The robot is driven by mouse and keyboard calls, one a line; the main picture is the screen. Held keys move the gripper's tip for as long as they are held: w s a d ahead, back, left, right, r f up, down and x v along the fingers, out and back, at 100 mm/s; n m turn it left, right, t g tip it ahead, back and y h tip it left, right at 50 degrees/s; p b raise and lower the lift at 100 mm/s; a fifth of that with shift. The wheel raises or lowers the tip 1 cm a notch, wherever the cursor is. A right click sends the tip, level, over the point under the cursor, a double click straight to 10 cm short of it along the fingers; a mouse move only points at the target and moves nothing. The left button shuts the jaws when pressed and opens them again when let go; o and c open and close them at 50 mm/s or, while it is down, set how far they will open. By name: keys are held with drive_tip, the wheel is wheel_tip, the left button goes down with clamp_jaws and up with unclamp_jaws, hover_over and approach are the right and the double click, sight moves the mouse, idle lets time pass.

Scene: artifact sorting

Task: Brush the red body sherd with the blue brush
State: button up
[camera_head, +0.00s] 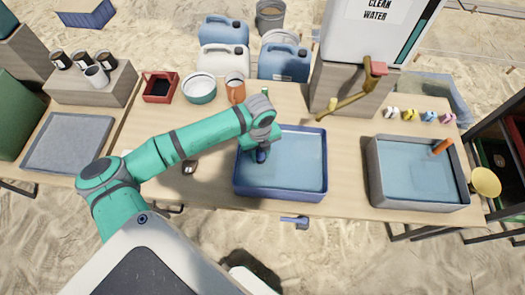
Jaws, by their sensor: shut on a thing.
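My gripper (262,149) is low over the left part of a blue-rimmed tray (324,178) that holds water. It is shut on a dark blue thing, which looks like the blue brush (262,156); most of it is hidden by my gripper. A small dark reddish-brown piece (190,167) lies on the table left of the tray, beneath my arm. I cannot tell if it is the red body sherd. No other red sherd can be made out; the area under my gripper is hidden.
A grey water tray (375,178) with an orange-handled thing (443,147) stands at the right. A brass tap (345,103) juts over the table. Bare table separates the trays.

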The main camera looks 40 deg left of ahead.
drive_tip(key=shift+s+a, duration=0.25)
drive_tip(key=shift+s, duration=0.85)
drive_tip(key=shift+w+d+f, duration=0.1)
drive_tip(key=shift+w+d, duration=0.1)
drive_tip(key=shift+w, duration=0.6)
drive_tip(key=shift+w+d, duration=0.2)
drive_tip(key=shift+w, duration=0.55)
drive_tip(key=shift+w+d+f, duration=0.1)
drive_tip(key=shift+w+d, duration=0.1)
drive_tip(key=shift+w, duration=0.6)
drive_tip(key=shift+s+a+r, duration=0.1)
drive_tip(key=shift+s+a, duration=0.1)
drive_tip(key=shift+s, duration=0.6)
drive_tip(key=shift+s+a+r, duration=0.1)
drive_tip(key=shift+s+a, duration=0.1)
drive_tip(key=shift+s, duration=0.55)
drive_tip(key=shift+s+a, duration=0.2)
drive_tip(key=shift+s, duration=0.6)
drive_tip(key=shift+w+d+f, duration=0.1)
drive_tip(key=shift+w+d, duration=0.1)
drive_tip(key=shift+w, duration=0.6)
drive_tip(key=shift+w+d+r, duration=0.1)
drive_tip(key=shift+w+d, duration=0.05)
drive_tip(key=shift+w, duration=0.6)
drive_tip(key=shift+w+d+f, duration=0.1)
drive_tip(key=shift+w+d, duration=0.1)
drive_tip(key=shift+w, duration=0.6)
